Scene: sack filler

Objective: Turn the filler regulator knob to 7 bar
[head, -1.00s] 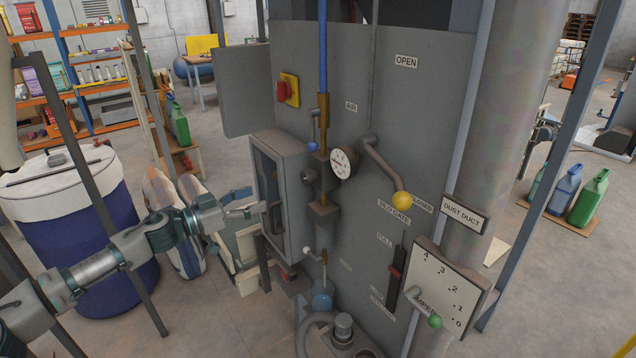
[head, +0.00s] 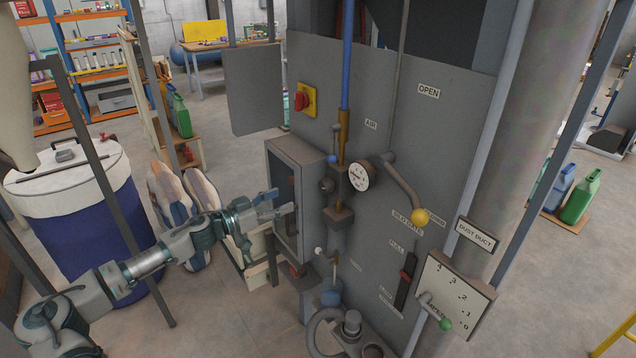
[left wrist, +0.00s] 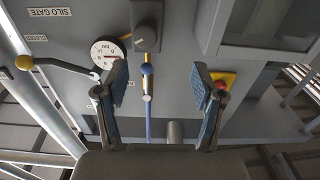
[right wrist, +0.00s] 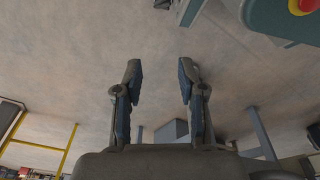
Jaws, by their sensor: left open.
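The filler's grey panel carries the air regulator, with a dark round knob (head: 327,184) on the left of its body and a white dial gauge (head: 358,177) on the right. In the left wrist view the knob (left wrist: 147,38) shows ahead, beside the gauge (left wrist: 107,52); the needle reading is too small to tell. My left gripper (head: 281,202) is open and empty, in front of the grey box left of the regulator and apart from the knob. In the left wrist view its fingertips (left wrist: 160,75) are spread wide. My right gripper (right wrist: 159,64) is open and empty over bare floor.
A grey box (head: 311,200) juts out just left of the regulator. A blue-balled valve handle (head: 333,159) sits above the knob. The yellow-ended silo gate lever (head: 420,217) is to the right. A blue drum (head: 85,235) and sacks (head: 200,190) stand at the left.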

